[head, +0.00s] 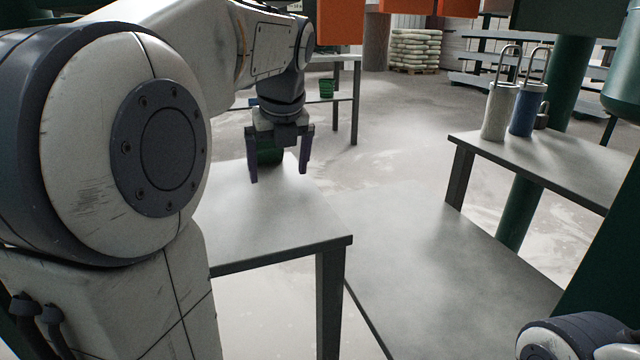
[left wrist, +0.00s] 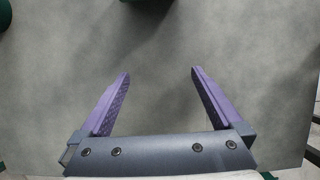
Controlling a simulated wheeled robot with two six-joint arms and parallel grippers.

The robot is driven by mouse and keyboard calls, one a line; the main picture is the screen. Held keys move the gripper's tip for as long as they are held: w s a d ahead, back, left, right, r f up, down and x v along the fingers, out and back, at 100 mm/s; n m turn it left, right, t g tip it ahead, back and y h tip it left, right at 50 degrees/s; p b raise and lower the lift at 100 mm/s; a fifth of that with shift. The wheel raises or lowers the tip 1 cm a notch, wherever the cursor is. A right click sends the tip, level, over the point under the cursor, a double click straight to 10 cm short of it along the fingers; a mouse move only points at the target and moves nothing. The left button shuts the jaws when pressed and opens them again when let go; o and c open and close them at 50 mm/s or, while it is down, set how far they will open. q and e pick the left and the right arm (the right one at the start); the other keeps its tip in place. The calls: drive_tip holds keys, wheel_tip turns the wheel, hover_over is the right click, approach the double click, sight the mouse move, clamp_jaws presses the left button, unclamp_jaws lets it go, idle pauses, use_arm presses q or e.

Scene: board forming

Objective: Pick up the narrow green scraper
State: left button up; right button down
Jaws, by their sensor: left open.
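My left gripper (head: 279,177) is open over the grey table, with its purple fingers pointing down and nothing between them. In the left wrist view the open gripper (left wrist: 160,73) faces bare grey tabletop. A dark green object (head: 268,156) shows partly behind the gripper in the head view. In the left wrist view, a dark green rounded object (left wrist: 79,10) is cut off by the top edge and another green object (left wrist: 4,17) by the left edge. I cannot make out a narrow green scraper for certain in either view. My right gripper is out of view.
The grey table (head: 290,225) is bare towards its front right corner. A second table (head: 540,160) at right holds a white cylinder (head: 497,110) and a blue cylinder (head: 524,112) with loop handles. A green bucket (head: 326,89) stands on a shelf farther back.

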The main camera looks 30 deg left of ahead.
sight(264, 147)
use_arm(q)
drive_tip(key=shift+a, duration=0.15)
drive_tip(key=shift+a, duration=0.15)
drive_tip(key=w+a, duration=0.2)
drive_tip(key=a, duration=0.1)
drive_tip(key=w+a+b, duration=0.1)
drive_tip(key=w+a, duration=0.5)
drive_tip(key=shift+a+f, duration=0.1)
drive_tip(key=shift+f, duration=0.2)
drive_tip(key=shift+f+b, duration=0.3)
drive_tip(key=shift+b, duration=0.2)
